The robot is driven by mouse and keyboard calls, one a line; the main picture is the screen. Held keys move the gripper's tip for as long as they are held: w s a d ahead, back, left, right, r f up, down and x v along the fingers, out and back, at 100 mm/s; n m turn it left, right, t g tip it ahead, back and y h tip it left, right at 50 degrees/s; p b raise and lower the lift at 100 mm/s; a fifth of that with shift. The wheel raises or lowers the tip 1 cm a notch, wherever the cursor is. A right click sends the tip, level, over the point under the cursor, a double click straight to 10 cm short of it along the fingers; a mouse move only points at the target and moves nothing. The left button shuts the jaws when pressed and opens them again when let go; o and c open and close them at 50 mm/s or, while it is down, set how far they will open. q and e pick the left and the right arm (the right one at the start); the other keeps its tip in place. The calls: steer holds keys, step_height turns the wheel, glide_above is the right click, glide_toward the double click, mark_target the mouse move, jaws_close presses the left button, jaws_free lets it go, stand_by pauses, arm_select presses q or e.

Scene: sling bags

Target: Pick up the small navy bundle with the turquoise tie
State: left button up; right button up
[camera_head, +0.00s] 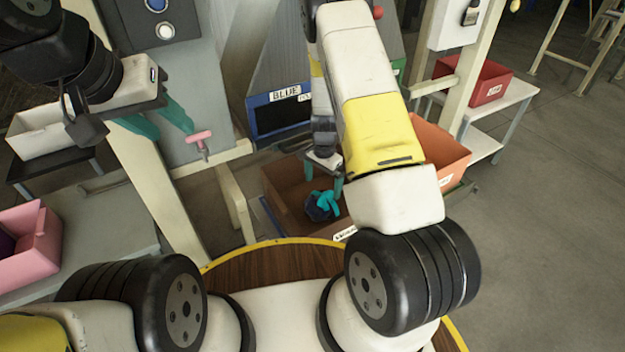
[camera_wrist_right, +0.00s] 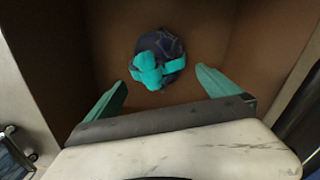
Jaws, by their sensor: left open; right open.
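The small navy bundle with the turquoise tie (camera_head: 319,208) lies inside a brown box (camera_head: 278,180) in the head view. In the right wrist view the navy bundle (camera_wrist_right: 160,50) is on the box floor, its turquoise tie facing up. My right gripper (camera_head: 324,180) is at the box, just above the bundle. Its turquoise fingers (camera_wrist_right: 165,90) are open and apart, with the bundle just beyond and between their tips, not gripped. My left gripper (camera_head: 160,118) is open and empty at upper left, far from the bundle, near a grey panel.
The box walls (camera_wrist_right: 110,60) rise around my right gripper. An orange bin (camera_head: 437,150) stands right of the box, and a red bin (camera_head: 478,82) behind on a white table. A blue-framed bin marked BLUE (camera_head: 280,112) is behind. A pink bin (camera_head: 30,245) sits at left.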

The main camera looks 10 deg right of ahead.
mark_target(323, 195)
steer(key=f, duration=0.5)
steer(key=shift+s+f, duration=0.15)
steer(key=shift+s, duration=0.2)
steer(key=shift+c, duration=0.2)
steer(key=c, duration=1.5)
